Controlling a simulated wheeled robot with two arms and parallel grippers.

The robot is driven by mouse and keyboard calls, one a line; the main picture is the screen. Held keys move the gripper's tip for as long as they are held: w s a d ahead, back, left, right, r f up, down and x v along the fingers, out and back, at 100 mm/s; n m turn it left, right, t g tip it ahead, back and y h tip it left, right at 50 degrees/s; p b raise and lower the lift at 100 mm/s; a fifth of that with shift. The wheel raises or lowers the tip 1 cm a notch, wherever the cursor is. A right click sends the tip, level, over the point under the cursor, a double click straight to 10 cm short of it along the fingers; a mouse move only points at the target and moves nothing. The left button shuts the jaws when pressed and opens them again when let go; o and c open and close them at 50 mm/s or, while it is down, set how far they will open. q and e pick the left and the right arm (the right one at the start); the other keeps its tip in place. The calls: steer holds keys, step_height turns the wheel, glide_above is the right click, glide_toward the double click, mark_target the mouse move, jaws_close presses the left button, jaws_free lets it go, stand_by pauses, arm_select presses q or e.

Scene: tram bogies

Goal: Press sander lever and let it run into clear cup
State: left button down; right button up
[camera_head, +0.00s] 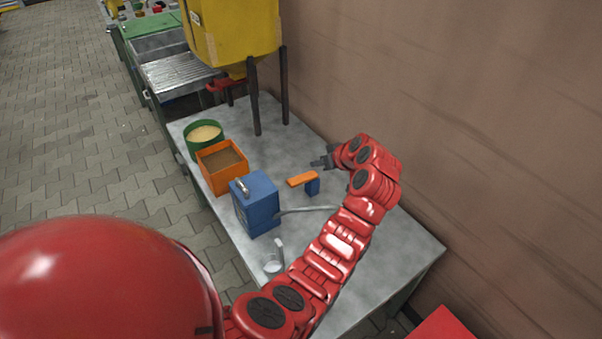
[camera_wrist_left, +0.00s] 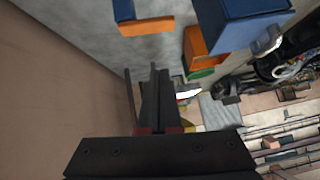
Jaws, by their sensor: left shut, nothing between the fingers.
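An orange lever (camera_head: 300,179) on a small blue block (camera_head: 313,187) sits on the grey bench, right of the blue box (camera_head: 262,207). The left wrist view shows the orange lever (camera_wrist_left: 147,26) and the blue box (camera_wrist_left: 250,14) too. A clear cup (camera_head: 272,266) stands on the bench in front of the blue box, with a pale spout (camera_head: 280,247) beside it. My left gripper (camera_head: 314,163) is shut and empty, just beyond the lever and apart from it. Its dark fingers show closed together in the wrist view (camera_wrist_left: 157,72). My right gripper is not in view.
An orange bin (camera_head: 222,170) of brown material and a green round tub (camera_head: 203,134) stand at the bench's left. A yellow hopper (camera_head: 236,35) on dark legs stands behind. A grey hose (camera_head: 308,209) lies beside the blue box. A brown wall (camera_head: 480,130) bounds the right.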

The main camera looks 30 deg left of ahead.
arm_select(q)
steer(key=shift+s+r+n+g, duration=0.15)
steer(key=shift+s+n+g, duration=0.15)
steer(key=shift+s+g, duration=0.15)
steer(key=shift+a, duration=0.1)
steer(key=p, duration=0.2)
glide_above(292, 179)
steer(key=d, duration=0.3)
steer(key=f, duration=0.7)
steer(key=shift+s+a+f, duration=0.1)
steer(key=shift+s, duration=0.1)
steer(key=shift+s+f, duration=0.15)
steer(key=shift+f, duration=1.75)
